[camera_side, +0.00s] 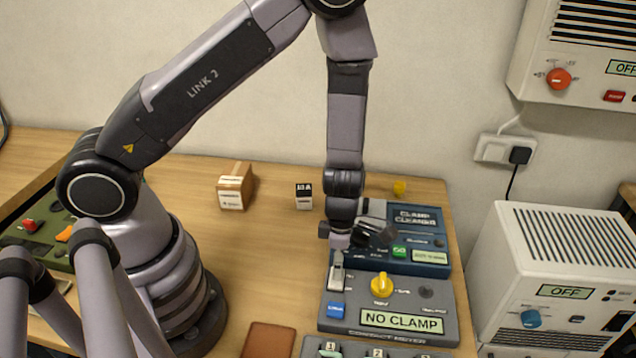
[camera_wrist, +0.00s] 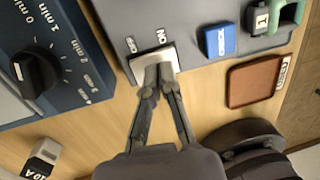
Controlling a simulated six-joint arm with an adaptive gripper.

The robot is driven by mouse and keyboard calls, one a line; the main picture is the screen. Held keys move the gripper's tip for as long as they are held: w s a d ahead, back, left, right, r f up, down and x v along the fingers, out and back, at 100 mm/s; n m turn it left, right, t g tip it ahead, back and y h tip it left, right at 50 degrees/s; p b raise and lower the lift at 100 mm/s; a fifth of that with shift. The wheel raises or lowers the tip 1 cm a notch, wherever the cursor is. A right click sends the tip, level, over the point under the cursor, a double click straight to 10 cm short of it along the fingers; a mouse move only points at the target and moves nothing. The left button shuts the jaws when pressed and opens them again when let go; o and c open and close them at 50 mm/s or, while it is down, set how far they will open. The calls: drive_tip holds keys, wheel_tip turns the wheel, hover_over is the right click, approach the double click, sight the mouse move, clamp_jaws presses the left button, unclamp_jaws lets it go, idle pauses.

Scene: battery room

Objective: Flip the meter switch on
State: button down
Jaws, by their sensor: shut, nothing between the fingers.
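The grey contact meter (camera_side: 450,333) sits on the table, with a yellow knob (camera_side: 381,284), a blue button (camera_side: 336,310) and a lit display (camera_side: 401,321) reading NO CLAMP. Its switch (camera_side: 336,282) is at the upper left of its face. In the wrist view the pale switch plate (camera_wrist: 137,68) is beside the ON and OFF labels. My gripper (camera_wrist: 160,74) is shut and empty, its fingertips over the switch plate and hiding the lever. In the side view my gripper (camera_side: 338,258) points down at the switch. I cannot tell whether it touches or which way the lever is set.
A blue clamp cleaning unit (camera_side: 430,262) stands directly behind the meter. A brown pad (camera_side: 268,340) lies to its left, and it shows in the wrist view (camera_wrist: 255,82).

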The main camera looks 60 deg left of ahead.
wheel_tip(320, 180, up, 14)
drive_tip(key=s+d, duration=0.1)
idle(0.5)
drive_tip(key=shift+s+d, duration=0.1)
wheel_tip(320, 180, up, 14)
drive_tip(key=f+m+t, duration=0.1)
drive_tip(key=m+t, duration=0.2)
drive_tip(key=m, duration=0.9)
hover_over(336, 286)
drive_tip(key=s+a, duration=0.2)
drive_tip(key=a, duration=0.4)
drive_tip(key=s+a+r+m+t, duration=0.1)
drive_tip(key=s+a+r+m, duration=0.2)
drive_tip(key=m, duration=0.4)
drive_tip(key=s+a+r+m+t+y, duration=0.1)
drive_tip(key=s+a+r+m+t, duration=0.1)
drive_tip(key=s+a+r+m, duration=0.2)
drive_tip(key=s+r+m, duration=0.2)
drive_tip(key=s+m, duration=0.1)
drive_tip(key=m, duration=0.1)
drive_tip(key=shift+s+a+t, duration=0.3)
drive_tip(key=shift+s, duration=0.1)
